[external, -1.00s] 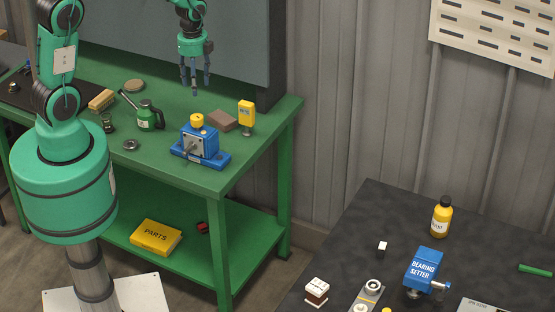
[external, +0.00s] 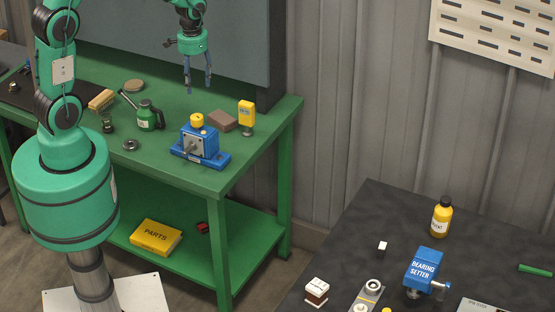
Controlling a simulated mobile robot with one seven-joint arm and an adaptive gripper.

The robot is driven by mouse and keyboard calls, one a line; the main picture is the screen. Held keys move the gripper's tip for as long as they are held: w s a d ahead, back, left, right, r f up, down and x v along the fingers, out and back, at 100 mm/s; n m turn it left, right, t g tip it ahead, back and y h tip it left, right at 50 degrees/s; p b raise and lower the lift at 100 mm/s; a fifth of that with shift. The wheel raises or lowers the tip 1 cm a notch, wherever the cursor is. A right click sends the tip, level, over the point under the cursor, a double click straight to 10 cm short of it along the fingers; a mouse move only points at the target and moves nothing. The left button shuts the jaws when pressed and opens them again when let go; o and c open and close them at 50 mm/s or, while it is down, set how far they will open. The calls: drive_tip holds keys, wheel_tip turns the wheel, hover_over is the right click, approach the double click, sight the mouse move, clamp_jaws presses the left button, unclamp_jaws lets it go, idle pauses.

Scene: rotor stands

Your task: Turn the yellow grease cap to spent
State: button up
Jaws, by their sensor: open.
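The yellow grease cap (external: 197,119) sits on top of a blue bearing block (external: 200,145) on the green workbench. The block has a grey front face with a shaft stub and stands on a blue base plate. Any marking on the cap is too small to read. My gripper (external: 199,90) hangs fingers down above the back of the bench, higher in the picture than the cap and apart from it. Its fingers are spread and nothing is between them.
A brown block (external: 222,121) and a yellow gauge on a stand (external: 247,114) are right of the bearing block. A green oil can (external: 149,115) and a dark ring (external: 131,145) are left. A dark table (external: 340,245) at right holds a blue bearing setter (external: 423,267) and a yellow bottle (external: 441,217).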

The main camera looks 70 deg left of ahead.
sight(196, 116)
drive_tip(key=n+b, duration=0.1)
drive_tip(key=n, duration=0.8)
drive_tip(key=n+b, duration=0.2)
drive_tip(key=n, duration=0.7)
drive_tip(key=n+b, duration=0.1)
drive_tip(key=n, duration=0.9)
drive_tip(key=shift+s+d+r+b, duration=0.1)
drive_tip(key=shift+s+r+b, duration=0.2)
drive_tip(key=shift+r, duration=0.1)
drive_tip(key=shift+f, duration=0.1)
wheel_tip(196, 116, down, 14)
drive_tip(key=shift+r, duration=0.2)
drive_tip(key=c, duration=1.1)
